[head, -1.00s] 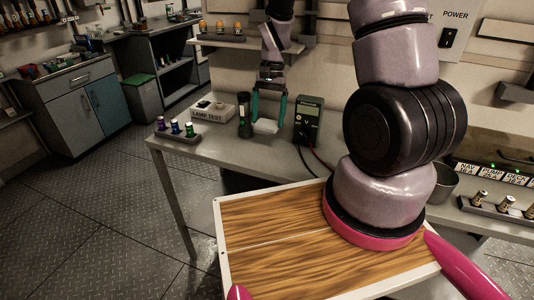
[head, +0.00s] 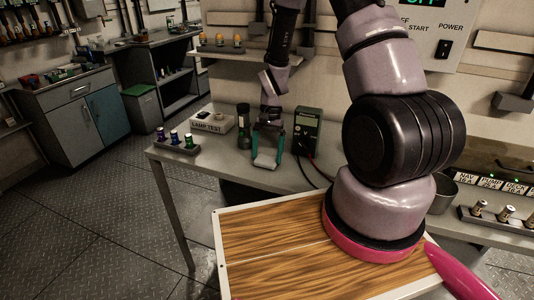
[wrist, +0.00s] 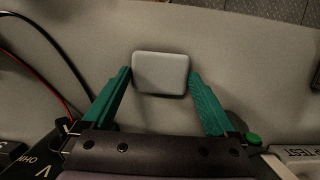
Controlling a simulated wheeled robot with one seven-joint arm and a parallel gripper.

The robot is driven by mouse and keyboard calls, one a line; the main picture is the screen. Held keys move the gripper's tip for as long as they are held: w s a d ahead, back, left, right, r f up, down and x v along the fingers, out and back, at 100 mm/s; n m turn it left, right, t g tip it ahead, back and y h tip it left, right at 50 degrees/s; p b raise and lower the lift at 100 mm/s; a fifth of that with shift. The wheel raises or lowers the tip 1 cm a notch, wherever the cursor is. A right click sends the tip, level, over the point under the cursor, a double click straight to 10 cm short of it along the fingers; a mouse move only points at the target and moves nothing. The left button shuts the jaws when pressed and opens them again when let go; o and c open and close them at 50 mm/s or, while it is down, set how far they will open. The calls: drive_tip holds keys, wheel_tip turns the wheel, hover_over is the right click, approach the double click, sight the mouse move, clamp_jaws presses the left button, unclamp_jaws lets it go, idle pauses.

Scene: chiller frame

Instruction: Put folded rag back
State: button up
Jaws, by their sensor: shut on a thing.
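The folded rag (wrist: 160,73) is a small pale grey pad with rounded corners. In the wrist view it sits between the tips of my gripper (wrist: 161,82), whose two green fingers press on its left and right sides. In the head view the rag (head: 265,161) shows pale between the green fingers of my gripper (head: 267,155), over the front part of the grey bench (head: 225,165). I cannot tell whether the rag touches the bench or hangs just above it.
A multimeter (head: 307,131) with red and black leads stands right of my gripper. A black torch (head: 244,127) stands upright behind left, beside the lamp test box (head: 212,122). The bench between is clear.

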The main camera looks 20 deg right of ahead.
drive_tip(key=shift+f, duration=0.1)
drive_tip(key=o, duration=0.8)
drive_tip(key=shift+o, duration=0.2)
drive_tip(key=v, duration=1.2)
drive_tip(key=shift+r, duration=0.25)
drive_tip(key=s+d+r+n+t, duration=0.1)
drive_tip(key=s+r+t, duration=0.1)
drive_tip(key=r, duration=0.7)
drive_tip(key=s+d+r+t, duration=0.1)
drive_tip(key=s+r+t, duration=0.1)
drive_tip(key=r, duration=0.7)
drive_tip(key=s+d+r+n+t, duration=0.1)
drive_tip(key=s+r+t, duration=0.4)
drive_tip(key=s+r, duration=0.7)
drive_tip(key=shift+s+d+r+n+t, duration=0.15)
drive_tip(key=shift+s+d+n+t, duration=0.25)
drive_tip(key=shift+s, duration=0.5)
